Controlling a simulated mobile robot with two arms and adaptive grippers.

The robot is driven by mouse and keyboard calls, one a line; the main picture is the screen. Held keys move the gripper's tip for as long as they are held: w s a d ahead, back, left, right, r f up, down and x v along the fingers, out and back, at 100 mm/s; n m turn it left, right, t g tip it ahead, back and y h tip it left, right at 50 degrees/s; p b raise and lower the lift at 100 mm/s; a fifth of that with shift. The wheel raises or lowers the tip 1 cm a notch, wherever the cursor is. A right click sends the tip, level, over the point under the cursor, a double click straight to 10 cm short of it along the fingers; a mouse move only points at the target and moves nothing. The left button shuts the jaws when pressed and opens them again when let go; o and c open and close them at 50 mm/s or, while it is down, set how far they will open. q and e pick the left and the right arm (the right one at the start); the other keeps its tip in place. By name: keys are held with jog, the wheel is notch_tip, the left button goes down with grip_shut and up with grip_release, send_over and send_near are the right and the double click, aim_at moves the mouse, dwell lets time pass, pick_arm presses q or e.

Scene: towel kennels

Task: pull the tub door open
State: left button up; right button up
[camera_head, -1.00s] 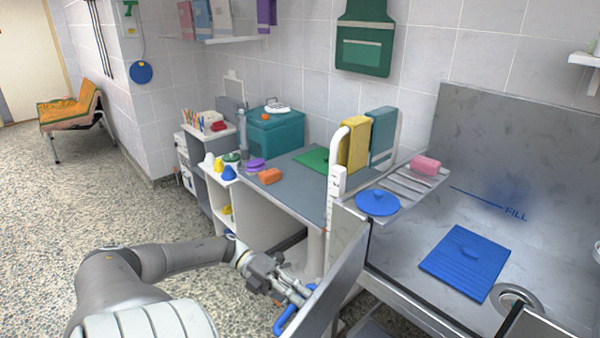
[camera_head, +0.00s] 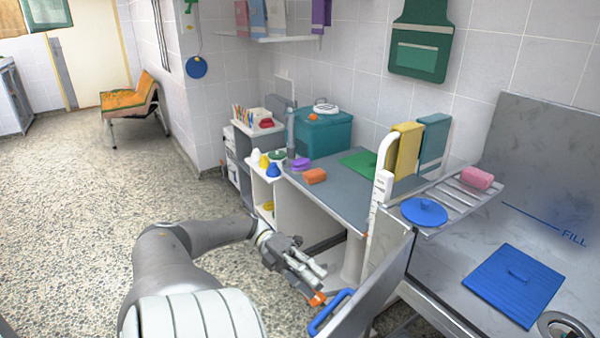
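The tub door (camera_head: 372,295) is a grey metal panel standing out at an angle from the front of the metal tub (camera_head: 535,225), toward me. A blue bar handle (camera_head: 328,312) is on its left face. My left gripper (camera_head: 317,284) is just above and left of the handle, its two fingers apart with nothing seen between them. A small orange piece shows at the lower fingertip, close to the handle; I cannot tell whether it touches. The door's lower part is cut off by the picture's edge. My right gripper is not in view.
A grey-topped counter (camera_head: 340,190) stands behind my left arm. The speckled floor (camera_head: 110,215) at left is clear.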

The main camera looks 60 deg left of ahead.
pick_arm(q)
jog(key=shift+v, duration=2.1)
